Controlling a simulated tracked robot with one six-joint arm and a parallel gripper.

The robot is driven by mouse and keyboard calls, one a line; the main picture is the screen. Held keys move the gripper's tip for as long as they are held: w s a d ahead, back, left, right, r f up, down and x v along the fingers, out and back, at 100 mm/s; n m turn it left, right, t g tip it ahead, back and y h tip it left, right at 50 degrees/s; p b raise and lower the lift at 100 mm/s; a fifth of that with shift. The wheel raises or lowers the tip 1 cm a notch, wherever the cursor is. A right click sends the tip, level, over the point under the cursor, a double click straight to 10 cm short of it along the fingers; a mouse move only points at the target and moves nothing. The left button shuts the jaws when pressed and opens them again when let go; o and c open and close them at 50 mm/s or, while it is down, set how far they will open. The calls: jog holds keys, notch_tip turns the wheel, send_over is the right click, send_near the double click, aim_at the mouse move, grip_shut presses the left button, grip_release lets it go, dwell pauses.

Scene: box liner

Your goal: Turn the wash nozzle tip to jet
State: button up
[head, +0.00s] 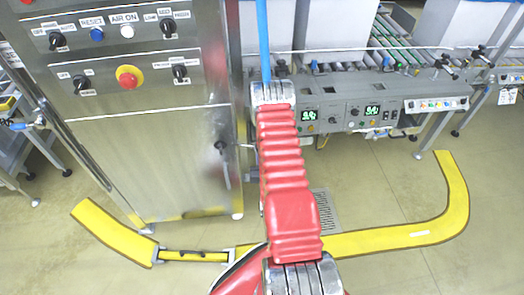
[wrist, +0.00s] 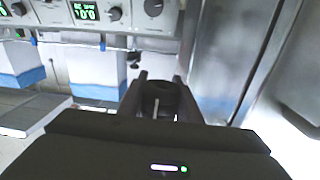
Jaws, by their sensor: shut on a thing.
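In the wrist view, my gripper (wrist: 159,80) has its two dark fingers on either side of a dark round piece, which I take to be the wash nozzle tip (wrist: 160,96). The gripper is shut on it. A thin pale line shows on or just in front of the tip. Its setting marks cannot be read. In the head view, a blue hose (head: 263,40) hangs down and ends behind my red arm. My arm hides the gripper and the nozzle there.
A steel control cabinet (head: 150,160) with knobs and a red stop button (head: 129,77) stands close on the left. A roller conveyor (head: 345,85) with white boxes and grey control panels runs behind. A yellow floor strip (head: 390,240) curves around on the right.

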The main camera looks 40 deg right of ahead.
jog(key=shift+s+d+m+g+h, duration=0.1)
jog(key=shift+s+m+g+h, duration=0.05)
jog(key=shift+m+g+h, duration=0.75)
jog(key=o, duration=1)
jog(key=shift+d+m, duration=0.1)
jog(key=shift+m, duration=0.2)
jog(key=shift+o, duration=0.2)
jog(key=shift+s, duration=0.15)
